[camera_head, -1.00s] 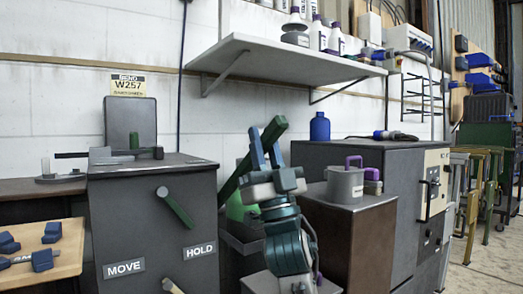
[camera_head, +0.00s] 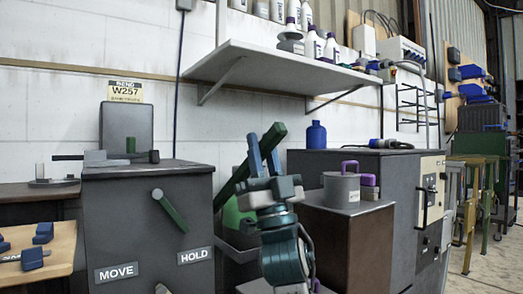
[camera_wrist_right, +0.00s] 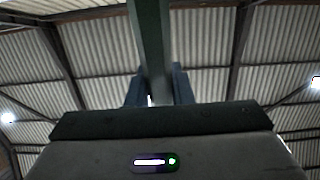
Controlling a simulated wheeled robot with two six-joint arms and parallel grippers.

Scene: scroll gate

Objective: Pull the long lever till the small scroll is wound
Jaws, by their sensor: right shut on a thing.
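The long lever (camera_head: 274,138) is a dark green bar that slants from upper right down to lower left, beside the dark grey cabinet. My right gripper (camera_head: 262,158) is shut on it near its upper end, one blue finger on each side. In the right wrist view the lever (camera_wrist_right: 152,40) runs up between the two fingers of my right gripper (camera_wrist_right: 155,88). I cannot pick out the small scroll in these views. The lever's lower end is partly hidden behind the cabinet and my arm. My left gripper is not in view.
The dark grey cabinet (camera_head: 130,225) carries MOVE and HOLD labels and a short green handle (camera_head: 170,211). A brown box (camera_head: 350,240) with a grey pot (camera_head: 341,188) stands right of my arm. A white shelf (camera_head: 285,72) with bottles hangs above.

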